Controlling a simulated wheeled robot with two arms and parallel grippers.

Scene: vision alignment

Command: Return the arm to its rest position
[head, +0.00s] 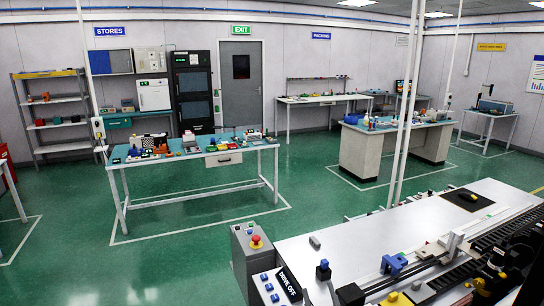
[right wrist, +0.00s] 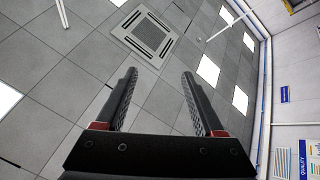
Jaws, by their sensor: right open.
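My right gripper (right wrist: 160,78) shows in the right wrist view. Its two dark ribbed fingers stand apart with nothing between them. The fingers point up towards the grey tiled ceiling, and a square ceiling vent (right wrist: 146,34) lies beyond their tips. In the head view I cannot clearly pick out the right gripper among the dark parts at the lower right. My left gripper is not in view.
A white bench (head: 370,236) with a black rail mechanism (head: 490,240) fills the lower right. A grey control box with a red emergency button (head: 256,241) stands at its left. A blue-topped table (head: 190,155) with small parts stands beyond. Green floor (head: 190,270) is open at lower left.

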